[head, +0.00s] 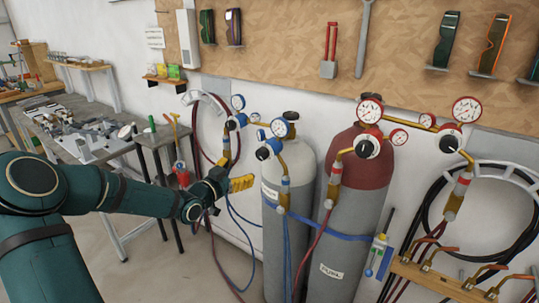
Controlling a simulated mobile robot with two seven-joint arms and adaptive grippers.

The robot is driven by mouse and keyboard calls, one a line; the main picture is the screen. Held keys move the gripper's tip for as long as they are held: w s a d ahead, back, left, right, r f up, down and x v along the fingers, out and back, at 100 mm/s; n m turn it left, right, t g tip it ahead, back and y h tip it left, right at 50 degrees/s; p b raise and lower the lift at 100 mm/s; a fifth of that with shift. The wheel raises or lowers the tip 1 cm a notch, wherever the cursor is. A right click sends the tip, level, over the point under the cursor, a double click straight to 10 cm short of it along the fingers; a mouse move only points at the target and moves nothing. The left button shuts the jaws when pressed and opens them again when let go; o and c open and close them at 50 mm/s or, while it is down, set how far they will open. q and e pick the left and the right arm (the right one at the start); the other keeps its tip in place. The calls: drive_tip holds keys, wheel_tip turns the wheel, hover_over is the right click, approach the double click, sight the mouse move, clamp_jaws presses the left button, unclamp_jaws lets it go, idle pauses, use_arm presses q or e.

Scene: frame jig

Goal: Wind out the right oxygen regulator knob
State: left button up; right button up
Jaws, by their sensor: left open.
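Two regulators with blue-rimmed gauges show in the head view. The right one stands on the grey-white cylinder (291,208), and its dark round knob with a blue rim (264,153) faces left and toward me. Its gauge (280,127) sits just above the knob. The left one, with its own blue knob (231,124), is by the wall, farther left. My left gripper (243,183), with yellow fingers, is open and empty. In the picture it is below and left of the right regulator's knob, apart from it. My right gripper is out of view.
A red-topped fuel cylinder (350,220) with red gauges stands right of the grey one. A blue strap (330,228) crosses both cylinders, and hoses hang in front. A torch rack (440,282) is at lower right. A cluttered bench (85,158) stands at left.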

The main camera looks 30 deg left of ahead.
sight(260, 156)
use_arm(q)
drive_tip(key=w, duration=0.4)
drive_tip(key=w+b, duration=0.1)
drive_tip(key=w, duration=0.8)
drive_tip(key=shift+w+d+b, duration=0.3)
drive_tip(key=shift+w+d, duration=0.1)
drive_tip(key=c, duration=1.2)
